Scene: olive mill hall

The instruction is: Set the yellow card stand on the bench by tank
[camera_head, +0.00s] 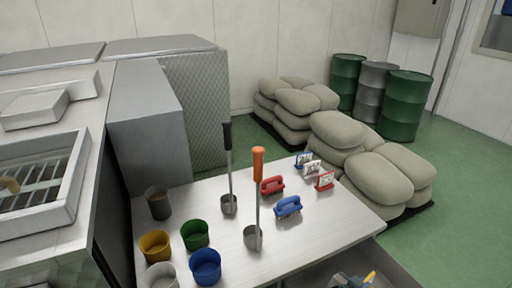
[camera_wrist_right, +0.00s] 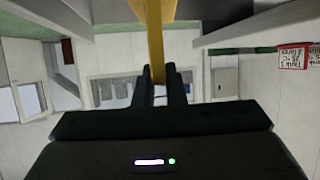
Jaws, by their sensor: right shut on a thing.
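My right gripper (camera_head: 352,281) is at the bottom edge of the head view, low in front of the bench and only partly in frame. It is shut on the yellow card stand (camera_head: 370,277), of which only a small part shows there. In the right wrist view the fingers (camera_wrist_right: 160,88) close on its yellow strip (camera_wrist_right: 155,40), which runs up out of frame; its card face is hidden. The white bench (camera_head: 330,230) is in the head view, beside a grey box-shaped unit (camera_head: 150,120). My left gripper is not in view.
Blue (camera_head: 304,159), white (camera_head: 312,169) and red (camera_head: 325,181) card stands are at the bench's back right. Two brushes (camera_head: 288,207), two long-handled ladles (camera_head: 253,238) and several cups (camera_head: 195,234) also stand there. The front right bench top (camera_head: 345,225) is clear. Sacks (camera_head: 375,180) lie behind.

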